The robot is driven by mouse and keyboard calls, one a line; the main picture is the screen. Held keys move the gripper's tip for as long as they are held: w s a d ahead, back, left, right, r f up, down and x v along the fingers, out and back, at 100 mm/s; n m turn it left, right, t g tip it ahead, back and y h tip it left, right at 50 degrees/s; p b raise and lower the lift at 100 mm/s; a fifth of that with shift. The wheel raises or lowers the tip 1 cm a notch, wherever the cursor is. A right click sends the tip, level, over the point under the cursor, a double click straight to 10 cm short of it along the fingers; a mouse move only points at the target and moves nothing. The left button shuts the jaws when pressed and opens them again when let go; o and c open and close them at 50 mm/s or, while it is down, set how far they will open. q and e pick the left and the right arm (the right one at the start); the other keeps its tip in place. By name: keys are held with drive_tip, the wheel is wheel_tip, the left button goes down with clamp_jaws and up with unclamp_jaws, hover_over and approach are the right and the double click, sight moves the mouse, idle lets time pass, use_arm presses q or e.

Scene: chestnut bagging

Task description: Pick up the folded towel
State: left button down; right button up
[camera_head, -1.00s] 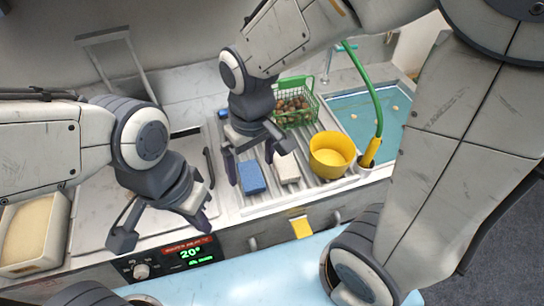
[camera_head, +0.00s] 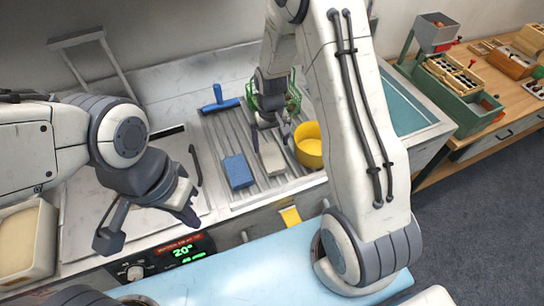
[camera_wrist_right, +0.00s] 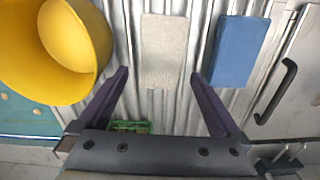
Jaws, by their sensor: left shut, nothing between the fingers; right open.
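The folded towel (camera_head: 273,159) is a pale beige block lying flat on the ribbed drainboard, between a blue sponge (camera_head: 238,171) and a yellow bowl (camera_head: 309,147). In the right wrist view the towel (camera_wrist_right: 164,48) lies ahead of and between the fingertips of my right gripper (camera_wrist_right: 160,75), with the sponge (camera_wrist_right: 235,52) on its right. My right gripper (camera_head: 270,140) is open and empty, above the towel's far end; its height over the board is hard to tell. My left gripper (camera_head: 148,222) is shut and empty, over the counter front at the left.
A green basket (camera_head: 292,98) stands behind my right gripper, partly hidden by it. A blue-handled tool (camera_head: 220,101) lies at the back of the drainboard. The yellow bowl (camera_wrist_right: 75,50) is close to the towel. A wooden bench (camera_head: 490,128) with equipment stands at the right.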

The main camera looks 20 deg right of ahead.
sight(271, 153)
wheel_tip(271, 153, down, 4)
drive_tip(key=shift+s+a+r+p, duration=0.1)
drive_tip(key=shift+r+p, duration=0.15)
drive_tip(key=shift+p, duration=0.4)
drive_tip(key=shift+f, duration=0.45)
drive_tip(key=c, duration=1.2)
drive_tip(key=shift+r, duration=0.45)
drive_tip(key=r+b, duration=0.1)
drive_tip(key=r, duration=0.1)
drive_tip(key=s+r+b, duration=0.1)
drive_tip(key=shift+r, duration=0.35)
drive_tip(key=s+r, duration=0.2)
drive_tip(key=s, duration=0.1)
drive_tip(key=s+r+b, duration=0.1)
drive_tip(key=s+r, duration=0.1)
drive_tip(key=s, duration=0.2)
drive_tip(key=s+d+r+b, duration=0.1)
drive_tip(key=s+r, duration=0.1)
drive_tip(key=s, duration=0.1)
drive_tip(key=shift+s+d+r, duration=0.1)
drive_tip(key=shift+s+r, duration=0.1)
drive_tip(key=shift+s, duration=0.05)
